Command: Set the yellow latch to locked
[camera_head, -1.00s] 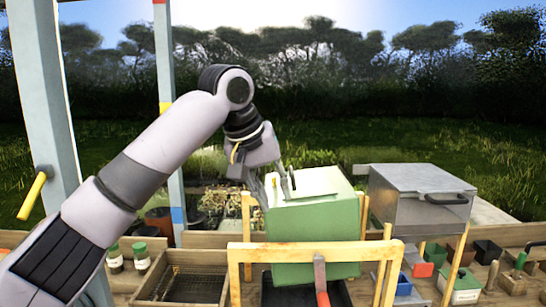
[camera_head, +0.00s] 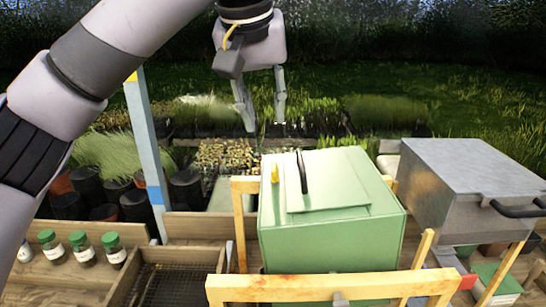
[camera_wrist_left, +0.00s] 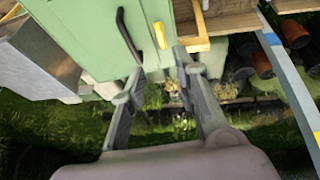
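The yellow latch (camera_head: 275,172) is a small yellow bar on top of the green box (camera_head: 330,247), near the left edge of its lid. It also shows in the left wrist view (camera_wrist_left: 160,36), beside the black handle (camera_wrist_left: 129,36). The black handle stands on the lid just right of the latch in the head view (camera_head: 302,172). My left gripper (camera_head: 264,128) points down above and behind the box, with its fingers apart and nothing between them. In the left wrist view its fingertips (camera_wrist_left: 160,78) are near the lid edge, short of the latch. My right gripper is not in view.
A wooden frame (camera_head: 330,288) surrounds the green box. A grey metal box (camera_head: 470,185) stands close on the right. Green-capped jars (camera_head: 82,248) and a mesh-bottomed tray (camera_head: 175,285) are at the left. Planted trays lie behind.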

